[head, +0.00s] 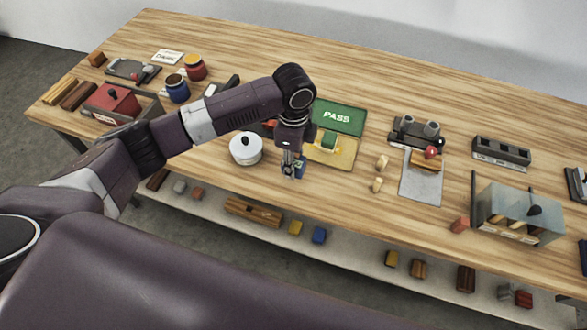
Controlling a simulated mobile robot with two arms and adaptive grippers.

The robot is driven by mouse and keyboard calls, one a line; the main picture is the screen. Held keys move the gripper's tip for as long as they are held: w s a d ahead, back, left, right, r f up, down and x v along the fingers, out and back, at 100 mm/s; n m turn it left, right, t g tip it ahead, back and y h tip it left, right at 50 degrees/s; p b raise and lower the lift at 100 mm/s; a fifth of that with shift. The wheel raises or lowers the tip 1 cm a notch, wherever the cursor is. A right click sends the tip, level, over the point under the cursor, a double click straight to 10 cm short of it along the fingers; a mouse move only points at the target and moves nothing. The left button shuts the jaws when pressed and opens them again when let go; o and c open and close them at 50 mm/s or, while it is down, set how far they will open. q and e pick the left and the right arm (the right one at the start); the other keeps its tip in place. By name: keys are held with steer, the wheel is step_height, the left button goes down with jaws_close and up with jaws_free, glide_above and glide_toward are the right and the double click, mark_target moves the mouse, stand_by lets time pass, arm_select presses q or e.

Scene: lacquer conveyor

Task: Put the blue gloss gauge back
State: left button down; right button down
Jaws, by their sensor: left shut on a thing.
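My left gripper (291,172) reaches in from the left and points down over the front half of the wooden table. It is shut on a small dark blue block (301,169), which looks like the blue gloss gauge. The fingers cover part of it, and I cannot tell whether it touches the table. It is right of a round white pot with a black knob (245,149) and left of a yellow mat (338,154). My right gripper is not in view.
A green PASS mat (341,117) lies behind the yellow one. A dark slotted rack (502,152) and a clear-lidded box (520,210) stand at the right. A red box (110,103) and blue and red jars (177,88) stand at the left. A lower shelf holds loose blocks.

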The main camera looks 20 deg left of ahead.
arm_select(q)
step_height(320, 180, down, 4)
steer(key=shift+r+p, duration=0.25)
steer(key=shift+p, duration=0.05)
steer(key=shift+f, duration=0.2)
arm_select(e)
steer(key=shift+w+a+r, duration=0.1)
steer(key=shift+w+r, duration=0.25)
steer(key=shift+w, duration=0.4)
arm_select(q)
steer(key=shift+f, duration=0.15)
steer(key=c, duration=1.4)
jaws_free()
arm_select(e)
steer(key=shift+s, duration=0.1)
